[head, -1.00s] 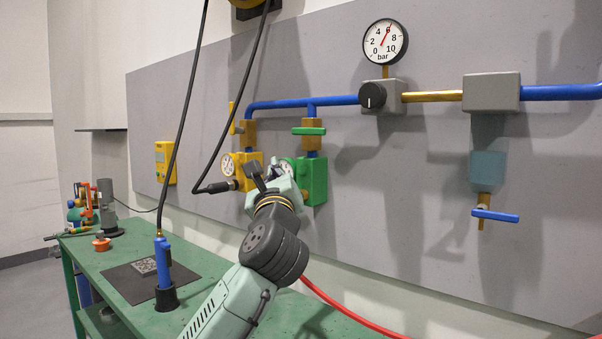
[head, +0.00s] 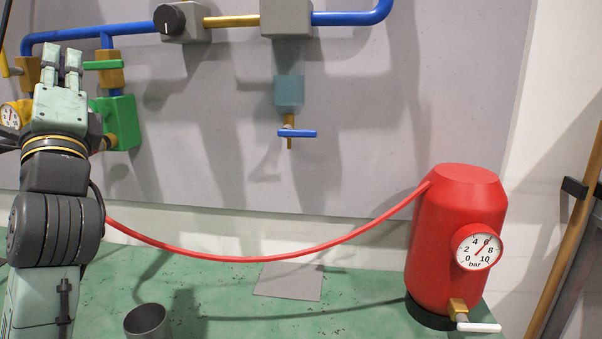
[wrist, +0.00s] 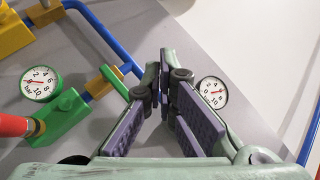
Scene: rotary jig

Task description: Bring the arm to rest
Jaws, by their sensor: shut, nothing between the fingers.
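My gripper (head: 72,58) is at the left of the head view, raised in front of the wall panel and pointing upward. Its fingers are shut with nothing between them; the wrist view shows the fingertips (wrist: 162,78) close together. In the head view the gripper stands beside the green valve block (head: 122,118) and partly covers the yellow block (head: 14,116). I cannot tell from the head view how far it is from the panel. In the wrist view the green block (wrist: 62,118) lies left of the fingers, apart from them.
A red hose (head: 240,259) sags from the red tank (head: 455,240) to behind my arm. A grey cup (head: 148,322) and a grey plate (head: 288,281) are on the green bench (head: 350,310). Blue pipe (head: 350,18) runs along the panel above. Open space lies right of my gripper.

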